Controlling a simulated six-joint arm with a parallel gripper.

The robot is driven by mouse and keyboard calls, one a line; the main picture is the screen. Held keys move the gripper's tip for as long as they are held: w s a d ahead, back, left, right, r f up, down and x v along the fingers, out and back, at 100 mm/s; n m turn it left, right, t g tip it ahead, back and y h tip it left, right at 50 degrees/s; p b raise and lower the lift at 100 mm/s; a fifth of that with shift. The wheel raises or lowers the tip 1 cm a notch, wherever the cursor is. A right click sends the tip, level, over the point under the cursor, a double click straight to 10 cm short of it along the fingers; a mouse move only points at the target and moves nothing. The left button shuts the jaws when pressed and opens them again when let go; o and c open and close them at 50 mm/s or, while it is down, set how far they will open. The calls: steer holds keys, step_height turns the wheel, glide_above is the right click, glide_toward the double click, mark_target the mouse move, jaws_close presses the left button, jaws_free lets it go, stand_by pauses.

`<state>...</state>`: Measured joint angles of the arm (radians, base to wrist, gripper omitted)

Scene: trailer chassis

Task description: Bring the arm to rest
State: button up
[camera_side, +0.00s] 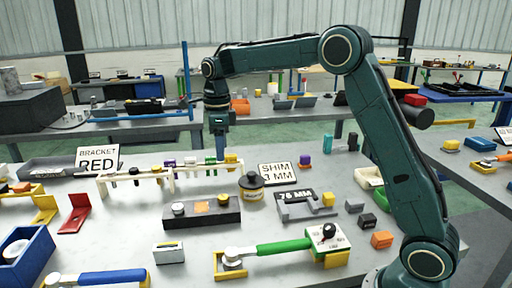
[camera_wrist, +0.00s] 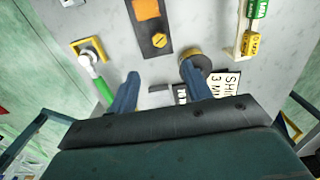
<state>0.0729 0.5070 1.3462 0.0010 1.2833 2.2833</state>
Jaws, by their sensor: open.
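My gripper (camera_side: 220,148) hangs from my raised arm in the side view, pointing down above the back of the table, near the white rack. In the wrist view my gripper (camera_wrist: 160,80) shows two blue fingers spread apart with nothing between them. The fingers are seen over the grey table (camera_side: 140,220). In the side view the fingers overlap the scene behind the rack, so their exact height above the table is hard to tell.
A white rack (camera_side: 150,181) with coloured pieces, a dark block (camera_side: 205,214), a black-and-yellow round pot (camera_side: 251,188) and a "SHIM 3 MM" sign (camera_side: 278,173) stand on the table. A green-handled tool (camera_side: 284,245) lies in front. The air around my arm looks clear.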

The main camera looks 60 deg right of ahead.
steer(key=s+a+r+n+t, duration=0.1)
steer(key=s+r+n, duration=0.3)
steer(key=s+n, duration=0.3)
steer(key=s+a+r+n+t, duration=0.1)
steer(key=s+r+n+t, duration=0.1)
steer(key=s+r+n, duration=0.5)
steer(key=s+a+f+n+t, duration=0.1)
steer(key=s+f+n, duration=0.2)
steer(key=s+n, duration=0.3)
steer(key=s+f+n+t, duration=0.1)
steer(key=s+f+n, duration=0.3)
steer(key=s, duration=0.9)
steer(key=shift+s+a+f+n+t, duration=0.15)
steer(key=shift+a+n+t, duration=0.2)
steer(key=shift+n, duration=1.15)
